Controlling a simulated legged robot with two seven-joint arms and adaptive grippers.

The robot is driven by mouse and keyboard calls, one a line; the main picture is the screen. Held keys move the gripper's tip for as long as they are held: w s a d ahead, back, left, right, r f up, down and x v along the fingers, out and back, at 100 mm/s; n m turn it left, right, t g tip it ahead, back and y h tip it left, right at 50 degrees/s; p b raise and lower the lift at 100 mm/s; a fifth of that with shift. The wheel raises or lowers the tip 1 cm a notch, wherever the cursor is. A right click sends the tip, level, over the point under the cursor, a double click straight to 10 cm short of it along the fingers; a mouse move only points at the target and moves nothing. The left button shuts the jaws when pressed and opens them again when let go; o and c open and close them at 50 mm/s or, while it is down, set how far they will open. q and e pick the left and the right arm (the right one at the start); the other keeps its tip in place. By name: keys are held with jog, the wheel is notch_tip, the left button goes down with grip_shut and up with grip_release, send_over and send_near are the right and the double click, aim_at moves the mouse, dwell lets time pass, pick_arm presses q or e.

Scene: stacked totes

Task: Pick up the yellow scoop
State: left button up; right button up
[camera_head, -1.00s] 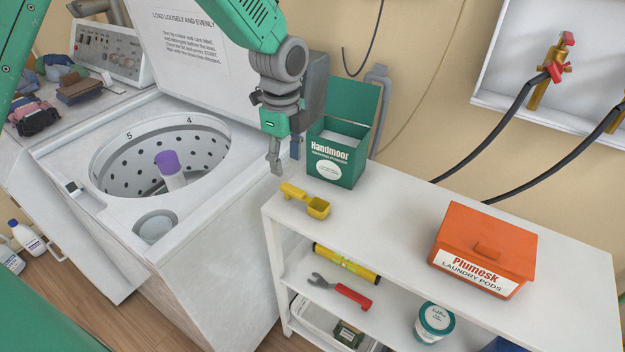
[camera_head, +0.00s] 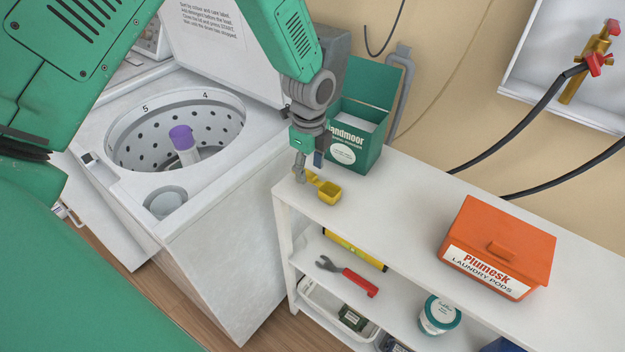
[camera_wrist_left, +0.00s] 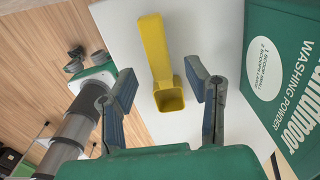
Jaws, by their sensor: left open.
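The yellow scoop (camera_head: 328,191) lies on the white shelf top at its left end, near the edge beside the washer. In the left wrist view the scoop (camera_wrist_left: 158,60) shows its handle pointing away and its square cup nearer me. My left gripper (camera_head: 309,170) is just above the scoop's handle end in the head view and hides part of it. In the wrist view the left gripper (camera_wrist_left: 163,90) is open, its two fingers on either side of the scoop with gaps at both sides.
A green washing powder box (camera_head: 357,130) stands close behind the scoop, right of the gripper. An orange laundry pods box (camera_head: 500,245) sits farther right on the shelf top. The open washer (camera_head: 230,190) is to the left. The shelf top between scoop and orange box is clear.

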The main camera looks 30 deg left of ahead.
aim_at(311, 174)
pick_arm(q)
jog(key=f, duration=0.3)
jog(key=shift+w+d+f, duration=0.15)
jog(key=shift+d, duration=0.2)
jog(key=shift+a, duration=0.15)
jog(key=shift+c, duration=0.4)
jog(key=shift+a, duration=0.2)
grip_shut()
jog(key=shift+d, duration=0.15)
